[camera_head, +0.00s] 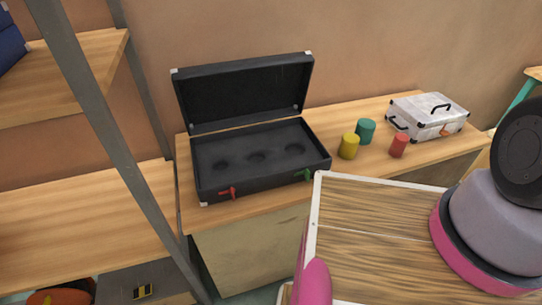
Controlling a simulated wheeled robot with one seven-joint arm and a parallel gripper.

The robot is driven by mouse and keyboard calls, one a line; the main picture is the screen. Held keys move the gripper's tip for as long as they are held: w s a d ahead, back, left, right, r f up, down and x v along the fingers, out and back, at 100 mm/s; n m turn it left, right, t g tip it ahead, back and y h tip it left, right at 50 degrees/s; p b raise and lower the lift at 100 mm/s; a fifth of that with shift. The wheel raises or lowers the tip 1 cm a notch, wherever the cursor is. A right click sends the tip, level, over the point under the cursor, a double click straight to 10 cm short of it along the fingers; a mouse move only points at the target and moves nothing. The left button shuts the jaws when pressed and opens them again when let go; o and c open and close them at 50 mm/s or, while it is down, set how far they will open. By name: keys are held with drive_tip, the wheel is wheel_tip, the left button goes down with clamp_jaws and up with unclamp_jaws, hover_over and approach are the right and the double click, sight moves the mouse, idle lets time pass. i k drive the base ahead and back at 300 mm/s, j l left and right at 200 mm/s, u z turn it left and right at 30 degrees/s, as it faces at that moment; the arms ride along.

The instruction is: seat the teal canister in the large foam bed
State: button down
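The teal canister (366,131) stands upright on the wooden bench, behind and right of a yellow canister (349,146). A shorter red canister (398,146) stands to its right. The open black case (260,181) sits left of them, its lid (243,93) tilted up at the back. Its dark foam holds three round beds in a row: left (222,164), middle (257,157) and right (295,149). The right bed looks widest, and all three look empty. My gripper is not in view; only thick links of my arm show at the right edge.
A closed silver case (428,117) with black handle and corners stands at the bench's right. Red (228,192) and green (304,175) latches stick out from the black case's front. A grey shelf post (110,130) crosses the left side. Bare bench (384,108) shows behind the canisters.

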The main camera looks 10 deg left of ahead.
sight(256, 158)
drive_tip(key=i+l+u, duration=0.15)
drive_tip(key=u, duration=0.15)
drive_tip(key=l+u, duration=0.3)
drive_tip(key=i+l+u, duration=0.15)
drive_tip(key=l+u, duration=0.2)
